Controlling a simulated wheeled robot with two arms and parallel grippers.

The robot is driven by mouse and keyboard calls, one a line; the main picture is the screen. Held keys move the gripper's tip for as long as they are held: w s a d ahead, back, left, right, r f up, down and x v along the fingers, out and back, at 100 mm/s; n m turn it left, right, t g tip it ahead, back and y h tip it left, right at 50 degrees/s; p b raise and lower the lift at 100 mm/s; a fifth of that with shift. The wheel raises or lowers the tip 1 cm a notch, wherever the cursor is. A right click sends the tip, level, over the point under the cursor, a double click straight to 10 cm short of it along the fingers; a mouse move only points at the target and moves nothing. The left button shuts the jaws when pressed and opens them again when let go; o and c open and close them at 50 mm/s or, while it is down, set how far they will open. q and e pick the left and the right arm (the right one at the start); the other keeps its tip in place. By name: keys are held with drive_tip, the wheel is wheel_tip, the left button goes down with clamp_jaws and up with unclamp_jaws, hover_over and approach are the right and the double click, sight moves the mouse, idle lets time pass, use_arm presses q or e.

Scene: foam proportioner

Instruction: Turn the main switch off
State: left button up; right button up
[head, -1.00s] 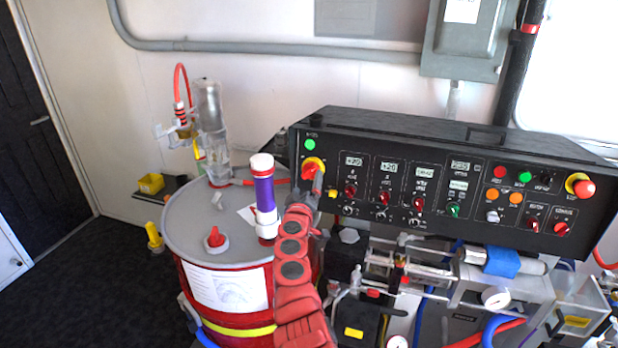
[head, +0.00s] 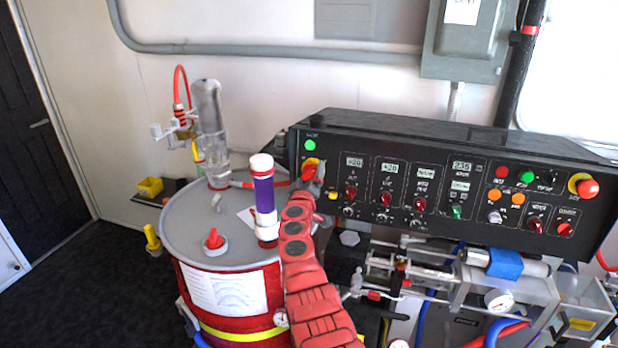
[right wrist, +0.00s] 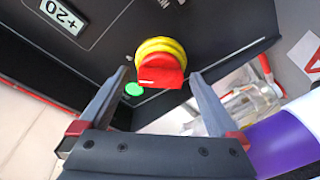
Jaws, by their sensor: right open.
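The main switch is a red knob on a yellow ring (head: 309,170), at the upper left of the black control panel. In the right wrist view the red knob (right wrist: 161,70) is straight ahead, with the yellow ring behind it. My right gripper (head: 315,178) is at the switch in the head view and covers part of it. In the right wrist view my right gripper (right wrist: 160,77) is open, with one finger on each side of the knob. A gap shows between knob and fingers. My left gripper is not in view.
A green light (head: 310,146) sits just above the switch. The black panel (head: 340,215) carries several other knobs and displays. A red drum with a grey lid (head: 180,235) and a purple cylinder (head: 264,195) stand close left of my right arm.

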drive_tip(key=c, duration=1.4)
drive_tip(key=shift+o, duration=0.2)
drive_tip(key=shift+r+n+p, duration=0.2)
drive_tip(key=shift+n+p, duration=0.4)
drive_tip(key=shift+p, duration=0.1)
drive_tip(key=n+g+y+p, duration=0.1)
drive_tip(key=n+p, duration=0.5)
drive_tip(key=shift+r, duration=0.1)
drive_tip(key=n+g+p, duration=0.1)
drive_tip(key=n+p, duration=0.1)
drive_tip(key=n, duration=0.1)
drive_tip(key=shift+y, duration=0.4)
drive_tip(key=n+p, duration=0.1)
drive_tip(key=n, duration=0.1)
drive_tip(key=shift+n+g, duration=0.3)
drive_tip(key=shift+n+p, duration=0.3)
drive_tip(key=shift+n, duration=0.4)
drive_tip(key=shift+n+g, duration=0.4)
drive_tip(key=shift+n, duration=0.3)
drive_tip(key=shift+n+g+h+b, duration=0.3)
drive_tip(key=shift+n+h+b, duration=0.2)
drive_tip(key=shift+n+b, duration=0.5)
